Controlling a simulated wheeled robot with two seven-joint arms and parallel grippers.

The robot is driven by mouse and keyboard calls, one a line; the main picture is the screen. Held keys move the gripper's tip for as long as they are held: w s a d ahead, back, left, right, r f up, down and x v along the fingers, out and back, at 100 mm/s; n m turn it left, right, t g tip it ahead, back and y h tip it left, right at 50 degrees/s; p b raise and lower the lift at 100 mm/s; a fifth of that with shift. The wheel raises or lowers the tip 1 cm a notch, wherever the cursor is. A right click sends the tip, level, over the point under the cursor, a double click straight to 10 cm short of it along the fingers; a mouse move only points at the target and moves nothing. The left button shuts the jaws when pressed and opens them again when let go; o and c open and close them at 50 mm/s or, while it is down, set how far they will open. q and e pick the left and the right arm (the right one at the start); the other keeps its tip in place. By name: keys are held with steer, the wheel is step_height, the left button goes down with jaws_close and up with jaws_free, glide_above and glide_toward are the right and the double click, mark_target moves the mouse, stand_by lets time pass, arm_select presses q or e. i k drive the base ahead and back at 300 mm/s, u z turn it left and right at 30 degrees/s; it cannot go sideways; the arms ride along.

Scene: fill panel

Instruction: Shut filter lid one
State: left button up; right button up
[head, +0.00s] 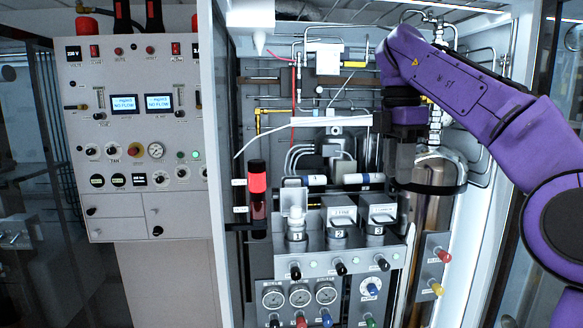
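A row of three numbered filter housings stands on a grey ledge in the open cabinet. Filter one (297,232), at the left, has a pale cylindrical piece standing up from it, and I cannot tell clearly how its lid sits. Filter two (340,222) and filter three (378,220) show grey box-like tops with white labels. My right gripper (402,178) comes down from the purple arm, above and right of the filters, apart from them. Its fingers are dark and blurred against the metal cylinder, so their opening is unclear. My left gripper is out of view.
Black-tipped levers (340,268) line the ledge front, above several gauges (300,296). A red lamp (257,180) stands left of filter one. A large metal cylinder (432,215) is at the right. A control panel (130,130) is outside the cabinet at left.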

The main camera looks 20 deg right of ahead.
mark_target(290, 196)
steer(key=i, duration=1.35)
steer(key=z, duration=0.5)
